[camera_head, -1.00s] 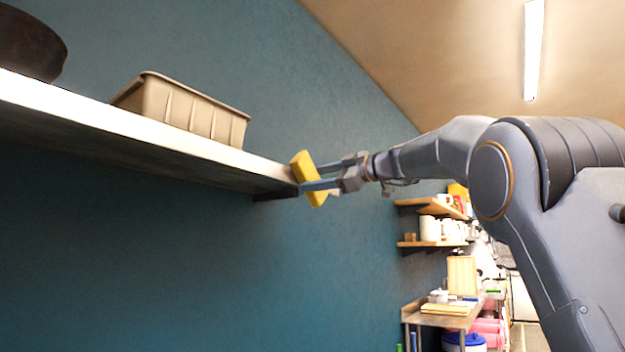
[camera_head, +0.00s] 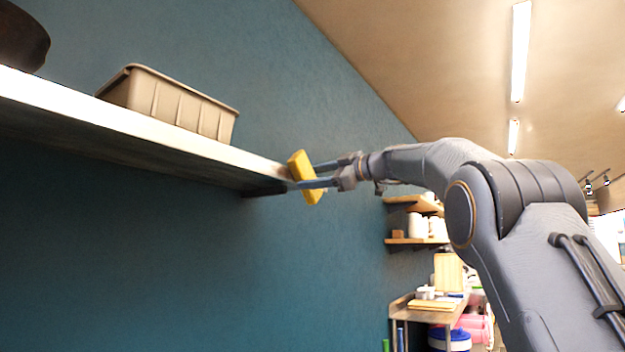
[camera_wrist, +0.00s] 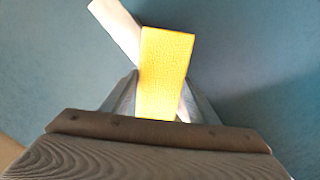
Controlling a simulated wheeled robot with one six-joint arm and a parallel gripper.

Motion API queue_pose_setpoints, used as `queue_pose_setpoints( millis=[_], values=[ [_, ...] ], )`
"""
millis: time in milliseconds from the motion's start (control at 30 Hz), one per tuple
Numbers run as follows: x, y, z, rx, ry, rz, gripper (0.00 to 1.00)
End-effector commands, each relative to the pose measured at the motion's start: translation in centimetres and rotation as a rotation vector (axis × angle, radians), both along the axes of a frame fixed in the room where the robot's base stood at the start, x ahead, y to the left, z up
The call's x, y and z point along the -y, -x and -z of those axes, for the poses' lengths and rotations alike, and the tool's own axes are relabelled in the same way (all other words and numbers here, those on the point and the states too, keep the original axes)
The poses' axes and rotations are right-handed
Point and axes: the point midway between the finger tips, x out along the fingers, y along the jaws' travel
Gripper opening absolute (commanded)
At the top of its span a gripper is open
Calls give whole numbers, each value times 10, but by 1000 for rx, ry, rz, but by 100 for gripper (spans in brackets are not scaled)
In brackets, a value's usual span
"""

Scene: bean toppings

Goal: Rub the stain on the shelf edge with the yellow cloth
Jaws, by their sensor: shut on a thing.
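The yellow cloth (camera_head: 303,178) is a thick, block-like yellow piece at the right end of the white shelf (camera_head: 120,121). My gripper (camera_head: 312,176) is shut on it and holds it tilted against or just in front of the shelf's end; I cannot tell whether they touch. In the wrist view the cloth (camera_wrist: 166,70) stands between the two fingers, with the pale shelf end (camera_wrist: 113,27) behind it at upper left. Anything behind the cloth is hidden.
A beige ribbed bin (camera_head: 178,105) and a dark round pot (camera_head: 22,38) stand on the shelf. The blue wall (camera_head: 200,270) runs behind. Small wooden shelves (camera_head: 415,241) and a cluttered side table (camera_head: 425,309) are farther back. The space below the shelf is clear.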

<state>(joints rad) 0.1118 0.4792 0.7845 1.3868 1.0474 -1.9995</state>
Motion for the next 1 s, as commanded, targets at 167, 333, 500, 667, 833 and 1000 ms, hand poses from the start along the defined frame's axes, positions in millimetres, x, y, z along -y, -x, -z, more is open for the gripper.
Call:
queue_pose_setpoints(
  millis=[167,333,500,667,833,1000],
  values=[
    [0,1,2,0,1,-1,36],
    [-5,6,3,1,0,-1,36],
    [-11,14,3,1,1,0,36],
    [-18,22,2,2,0,-1,36],
    [-23,27,2,0,1,-1,36],
    [-25,31,1,1,1,-1,36]
  ],
)
